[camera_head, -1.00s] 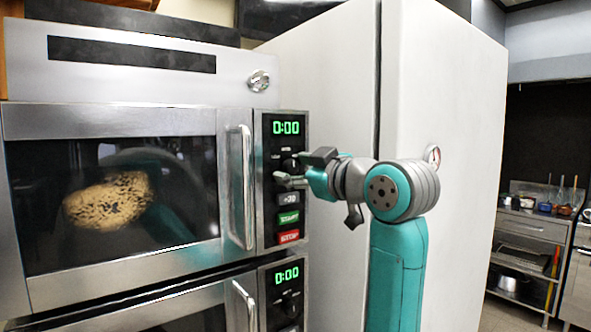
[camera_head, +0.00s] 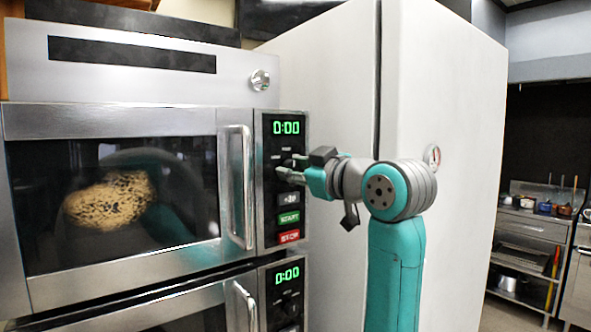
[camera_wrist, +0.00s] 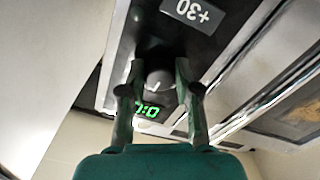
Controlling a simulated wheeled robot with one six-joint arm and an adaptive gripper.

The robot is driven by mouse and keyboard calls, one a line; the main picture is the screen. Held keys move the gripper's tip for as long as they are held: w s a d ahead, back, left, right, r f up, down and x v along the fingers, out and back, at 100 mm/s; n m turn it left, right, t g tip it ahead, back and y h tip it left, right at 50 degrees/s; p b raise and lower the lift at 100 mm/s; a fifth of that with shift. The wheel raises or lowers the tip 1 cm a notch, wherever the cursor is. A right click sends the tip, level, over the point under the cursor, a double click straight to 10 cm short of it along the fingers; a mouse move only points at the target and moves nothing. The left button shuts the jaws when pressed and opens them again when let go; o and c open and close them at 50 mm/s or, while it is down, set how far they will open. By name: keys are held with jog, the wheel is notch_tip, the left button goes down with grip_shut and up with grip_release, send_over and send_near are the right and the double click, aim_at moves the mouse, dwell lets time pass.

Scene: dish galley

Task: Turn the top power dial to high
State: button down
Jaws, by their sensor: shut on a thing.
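The upper microwave's control panel (camera_head: 268,215) carries a dark round power dial (camera_head: 288,162) below a green "0:00" display. My gripper (camera_head: 300,167) reaches the panel from the right at the dial's height. In the wrist view my gripper (camera_wrist: 160,92) has one finger on each side of the dial (camera_wrist: 158,82) and is shut on it. The dial shows a pale pointer mark in the wrist view, but I cannot read which setting it marks. The fingers partly hide the dial and its labels in the head view.
Below the dial are a +30 button (camera_head: 289,198), a green START button (camera_head: 288,218) and a red STOP button (camera_head: 289,236). A door handle (camera_head: 241,187) stands out left of the panel. A second microwave (camera_head: 150,305) sits underneath; a tall white cabinet (camera_head: 440,100) stands right.

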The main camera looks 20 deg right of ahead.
jog(key=m, duration=0.5)
jog(key=shift+m, duration=0.3)
jog(key=m, duration=0.5)
jog(key=shift+m, duration=0.4)
jog(key=c, duration=0.8)
grip_release()
jog(key=shift+c, duration=0.2)
jog(key=shift+s, duration=0.1)
jog(key=v, duration=1.2)
jog(key=shift+f, duration=0.1)
